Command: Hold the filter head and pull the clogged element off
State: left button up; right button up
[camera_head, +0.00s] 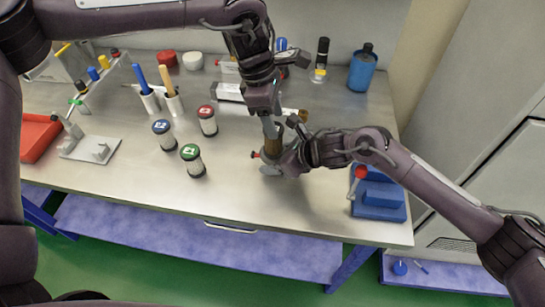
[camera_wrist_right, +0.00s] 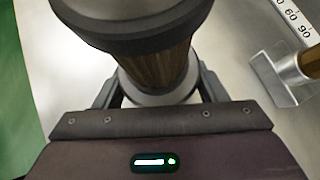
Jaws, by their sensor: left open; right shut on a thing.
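The brown clogged element (camera_head: 273,139) stands upright near the table's middle. Its ribbed brown side (camera_wrist_right: 160,67) shows in the right wrist view, below a wider dark collar. The pale filter head (camera_head: 270,170), with a red knob at its left, is under it and partly hidden. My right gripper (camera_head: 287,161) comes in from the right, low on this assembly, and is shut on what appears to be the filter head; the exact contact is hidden. My left gripper (camera_head: 270,120) is open, pointing down, right above the brown element; its fingertips are partly hidden.
Canisters with blue (camera_head: 163,133), green (camera_head: 192,160) and red (camera_head: 207,120) caps stand left of the assembly. A blue block (camera_head: 379,199) is at right, a red tray (camera_head: 37,137) at far left. A blue bottle (camera_head: 362,70) stands behind. The front middle table is clear.

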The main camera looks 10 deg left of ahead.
jog(key=shift+s+d+f, duration=0.1)
jog(key=shift+s+f, duration=0.1)
jog(key=shift+f, duration=0.2)
pick_arm(q)
jog(key=shift+o, duration=1.2)
jog(key=shift+a+r, duration=0.1)
jog(key=shift+r, duration=0.05)
notch_tip(320, 180, up, 4)
jog(key=a, duration=0.3)
jog(key=shift+m, duration=0.3)
jog(key=shift+x, duration=4.2)
jog(key=shift+d, duration=0.2)
jog(key=c, duration=1)
jog(key=shift+r, duration=0.2)
